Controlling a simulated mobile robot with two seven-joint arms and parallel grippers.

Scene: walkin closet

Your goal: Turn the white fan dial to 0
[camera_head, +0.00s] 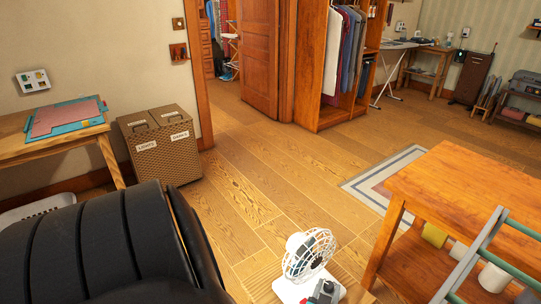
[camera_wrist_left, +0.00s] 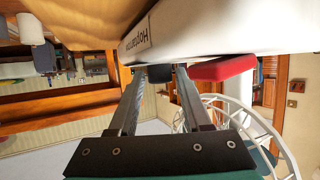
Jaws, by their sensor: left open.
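The white fan (camera_head: 308,254) stands at the bottom centre of the head view, with a round wire cage and a white base (camera_head: 287,291). My left gripper (camera_head: 325,290) is at the fan's base and partly covers it. In the left wrist view, which looks upside down, the white base (camera_wrist_left: 225,28) fills the top and carries printed lettering. A dark dial (camera_wrist_left: 158,76) shows between the fingertips of my open left gripper (camera_wrist_left: 161,72). I cannot tell whether the fingers touch it. A red part (camera_wrist_left: 222,68) sits beside it. The dial's setting is not readable. My right gripper is out of view.
A wooden table (camera_head: 465,185) with a lower shelf stands right of the fan, with a grey-green rail (camera_head: 470,262) in front. A lidded hamper (camera_head: 160,145) and a side table (camera_head: 50,145) stand at the left. The plank floor (camera_head: 250,190) behind the fan is clear.

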